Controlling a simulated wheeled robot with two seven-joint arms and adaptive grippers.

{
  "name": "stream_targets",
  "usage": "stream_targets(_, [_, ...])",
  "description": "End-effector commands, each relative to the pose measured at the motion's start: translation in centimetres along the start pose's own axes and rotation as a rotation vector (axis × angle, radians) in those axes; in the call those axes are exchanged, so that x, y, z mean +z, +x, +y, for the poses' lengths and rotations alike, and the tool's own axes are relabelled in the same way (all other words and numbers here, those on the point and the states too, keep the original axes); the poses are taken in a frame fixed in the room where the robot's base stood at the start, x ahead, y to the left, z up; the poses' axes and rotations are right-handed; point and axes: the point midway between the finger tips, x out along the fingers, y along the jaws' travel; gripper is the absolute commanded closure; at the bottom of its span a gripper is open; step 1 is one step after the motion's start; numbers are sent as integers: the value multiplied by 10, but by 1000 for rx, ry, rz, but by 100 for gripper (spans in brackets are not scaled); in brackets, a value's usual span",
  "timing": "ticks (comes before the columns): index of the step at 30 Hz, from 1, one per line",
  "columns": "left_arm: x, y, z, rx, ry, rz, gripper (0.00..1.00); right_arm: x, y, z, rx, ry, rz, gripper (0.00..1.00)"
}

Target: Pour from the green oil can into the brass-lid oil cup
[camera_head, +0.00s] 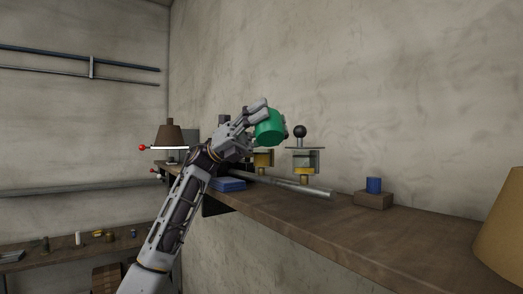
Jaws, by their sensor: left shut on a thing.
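My left gripper (262,116) is shut on the green oil can (270,127), holding it in the air above the shelf. The can looks tilted, and the fingers hide part of it; I cannot see its spout or any liquid. Below and right of the can stands an oil cup (305,163) with a clear body, amber at its base, a flat plate on top and a dark ball above. A second similar cup (263,161) stands below the can, its top hidden behind it. I cannot tell which has the brass lid. My right gripper is out of view.
The cups stand by a metal pipe (305,189) along the wooden shelf (340,222). A blue block (228,184) lies at the left. A blue cylinder (374,185) stands on a small brown block (373,200). A tan shape (503,222) fills the right edge. The shelf front is mostly clear.

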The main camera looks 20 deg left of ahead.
Motion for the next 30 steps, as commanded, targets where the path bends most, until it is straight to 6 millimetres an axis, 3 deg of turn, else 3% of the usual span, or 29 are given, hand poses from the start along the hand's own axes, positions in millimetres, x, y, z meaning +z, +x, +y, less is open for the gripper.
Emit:
stream_targets(8, [8,16,-16,0,106,106,78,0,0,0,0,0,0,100])
stream_targets(30, [2,18,-18,0,168,170,79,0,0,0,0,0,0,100])
